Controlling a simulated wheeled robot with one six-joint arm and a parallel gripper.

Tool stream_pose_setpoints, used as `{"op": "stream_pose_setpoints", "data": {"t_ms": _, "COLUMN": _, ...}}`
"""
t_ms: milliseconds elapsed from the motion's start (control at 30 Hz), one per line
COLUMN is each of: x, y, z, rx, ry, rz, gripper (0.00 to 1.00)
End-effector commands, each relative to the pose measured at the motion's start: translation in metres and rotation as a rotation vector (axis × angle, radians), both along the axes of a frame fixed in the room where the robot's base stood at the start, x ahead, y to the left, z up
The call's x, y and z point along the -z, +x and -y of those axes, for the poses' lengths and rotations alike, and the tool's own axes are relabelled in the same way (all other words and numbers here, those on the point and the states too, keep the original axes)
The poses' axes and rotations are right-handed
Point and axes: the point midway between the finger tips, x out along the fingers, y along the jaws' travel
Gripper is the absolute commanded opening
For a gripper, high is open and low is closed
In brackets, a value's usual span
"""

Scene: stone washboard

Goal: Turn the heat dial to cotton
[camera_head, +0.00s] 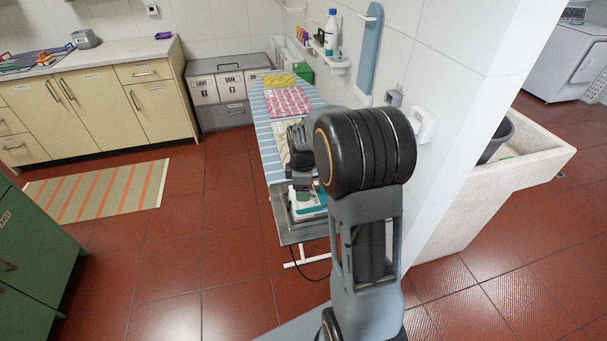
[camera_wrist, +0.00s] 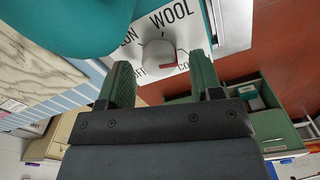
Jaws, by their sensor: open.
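The heat dial (camera_wrist: 157,52) is a round grey knob on a white plate in the wrist view. Labels around it read "WOOL" at the upper right, "ON" at the upper left, "OFF" below and "CO" at the lower right, the last partly cut by a finger. A red mark shows at the knob's lower right, on the "CO" side. My gripper (camera_wrist: 162,80) is open, its green fingers either side of the knob and apart from it in the picture. The teal and white iron (camera_head: 316,211) is partly hidden behind my arm in the head view.
The striped ironing board (camera_head: 262,130) carries a pink cloth (camera_head: 287,101) and a yellow cloth (camera_head: 280,79). A white wall (camera_head: 455,110) stands close at the right.

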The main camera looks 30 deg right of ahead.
Motion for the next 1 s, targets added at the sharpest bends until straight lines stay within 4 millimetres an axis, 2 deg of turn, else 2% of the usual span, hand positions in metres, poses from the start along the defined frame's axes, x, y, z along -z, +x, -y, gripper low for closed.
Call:
{"op": "stream_pose_setpoints", "data": {"t_ms": 400, "x": -0.080, "y": 0.000, "z": 0.000, "rx": 0.000, "ry": -0.001, "rz": 0.007, "gripper": 0.59}}
{"op": "stream_pose_setpoints", "data": {"t_ms": 600, "x": -0.112, "y": 0.000, "z": 0.000, "rx": 0.001, "ry": -0.001, "rz": 0.005, "gripper": 0.59}}
{"op": "stream_pose_setpoints", "data": {"t_ms": 800, "x": -0.128, "y": 0.000, "z": 0.000, "rx": 0.001, "ry": -0.001, "rz": 0.004, "gripper": 0.59}}
{"op": "stream_pose_setpoints", "data": {"t_ms": 1000, "x": -0.132, "y": -0.001, "z": 0.000, "rx": 0.001, "ry": -0.001, "rz": 0.002, "gripper": 0.59}}
